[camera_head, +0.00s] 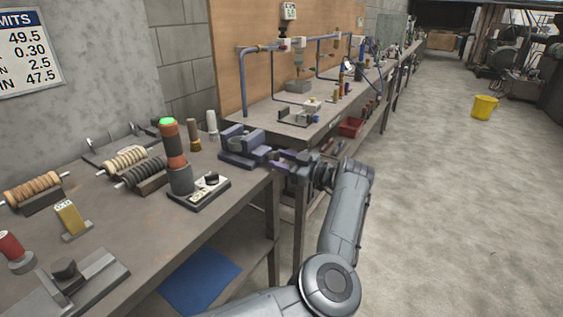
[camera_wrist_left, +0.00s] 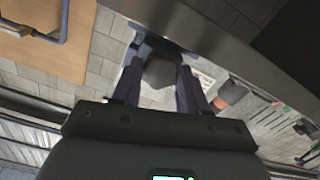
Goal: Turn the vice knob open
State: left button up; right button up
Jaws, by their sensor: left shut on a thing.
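The blue-grey vice (camera_head: 240,146) stands at the right front edge of the near workbench. My left gripper (camera_head: 278,157) reaches it from the right, at the end of my grey arm. Its fingers lie along the side of the vice that faces the aisle. In the left wrist view, the two dark fingers (camera_wrist_left: 160,82) stand on either side of a grey rounded knob (camera_wrist_left: 160,70) and are shut on it. The vice body behind the knob is mostly hidden there. The knob is covered by the gripper in the head view. My right gripper is not in view.
A dark and orange tower with a green top (camera_head: 173,150) stands left of the vice, beside a small control box (camera_head: 205,188). Rollers on stands (camera_head: 125,161) lie farther left. A second bench with pipes (camera_head: 295,105) is behind.

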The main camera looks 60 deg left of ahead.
pick_arm(q)
jog(key=n, duration=0.3)
jog(key=shift+f+n+b, duration=0.1)
jog(key=shift+n+b, duration=0.2)
jog(key=n+b, duration=0.1)
jog(key=n, duration=0.3)
jog(key=shift+n, duration=0.3)
jog(key=n+b, duration=0.1)
jog(key=n, duration=0.2)
jog(key=shift+n, duration=0.3)
jog(key=n+b, duration=0.1)
jog(key=n, duration=0.2)
jog(key=shift+n, duration=0.3)
jog(key=n+b, duration=0.1)
jog(key=n, duration=0.2)
jog(key=shift+n+b, duration=0.4)
jog(key=n+b, duration=0.1)
jog(key=n, duration=0.2)
jog(key=shift+n+b, duration=0.3)
jog(key=shift+b, duration=0.05)
jog(key=n+b, duration=0.2)
jog(key=n, duration=0.2)
jog(key=shift+n+b, duration=0.8)
jog(key=shift+n, duration=0.6)
jog(key=shift+r, duration=0.25)
